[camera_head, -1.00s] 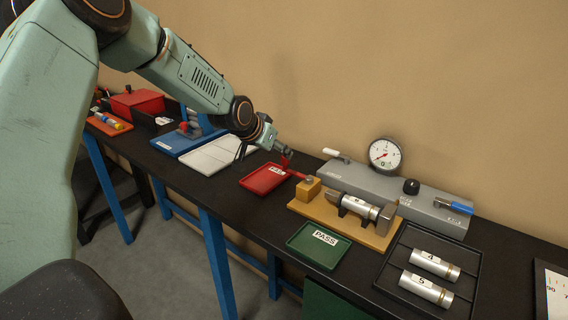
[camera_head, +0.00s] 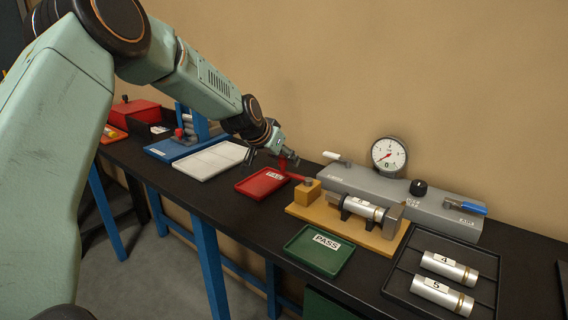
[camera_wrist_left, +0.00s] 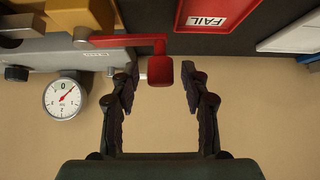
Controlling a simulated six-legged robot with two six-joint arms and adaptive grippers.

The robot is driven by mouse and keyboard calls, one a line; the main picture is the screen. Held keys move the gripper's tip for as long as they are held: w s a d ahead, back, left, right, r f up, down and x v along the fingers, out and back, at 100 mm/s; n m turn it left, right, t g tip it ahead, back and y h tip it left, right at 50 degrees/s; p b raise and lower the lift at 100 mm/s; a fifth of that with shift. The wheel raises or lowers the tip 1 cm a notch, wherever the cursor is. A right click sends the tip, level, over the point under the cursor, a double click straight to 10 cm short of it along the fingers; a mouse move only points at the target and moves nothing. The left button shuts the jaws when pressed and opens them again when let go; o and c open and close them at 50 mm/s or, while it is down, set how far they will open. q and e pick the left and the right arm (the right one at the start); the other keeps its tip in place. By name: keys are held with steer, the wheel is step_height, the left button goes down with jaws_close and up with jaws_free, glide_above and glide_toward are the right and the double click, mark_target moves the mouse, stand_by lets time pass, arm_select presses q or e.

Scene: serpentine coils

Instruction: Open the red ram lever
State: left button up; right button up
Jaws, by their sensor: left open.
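The red ram lever (camera_head: 299,178) is at the left end of the grey test rig, beside a yellow block, and sticks out to the left. In the left wrist view the lever arm (camera_wrist_left: 122,41) runs to a red knob (camera_wrist_left: 160,70). My left gripper (camera_head: 284,157) is at the knob end of the lever. In the left wrist view my left gripper (camera_wrist_left: 161,82) is open, with one finger on each side of the knob and gaps on both sides. My right gripper is in neither view.
The grey rig (camera_head: 397,201) carries a gauge (camera_head: 389,155), which also shows in the wrist view (camera_wrist_left: 63,99). A red FAIL tray (camera_head: 262,183) lies left of the lever, and a green PASS tray (camera_head: 319,250) in front. A silver cylinder (camera_head: 364,208) sits in the yellow fixture.

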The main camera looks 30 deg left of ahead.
arm_select(q)
steer(key=shift+s+r, duration=0.25)
steer(key=shift+s, duration=0.05)
steer(key=shift+w+f, duration=0.25)
steer(key=shift+w, duration=0.1)
steer(key=c, duration=0.3)
steer(key=shift+s+r, duration=0.15)
steer(key=shift+s, duration=0.1)
steer(key=c, duration=0.5)
jaws_close()
steer(key=shift+w+a+r, duration=0.1)
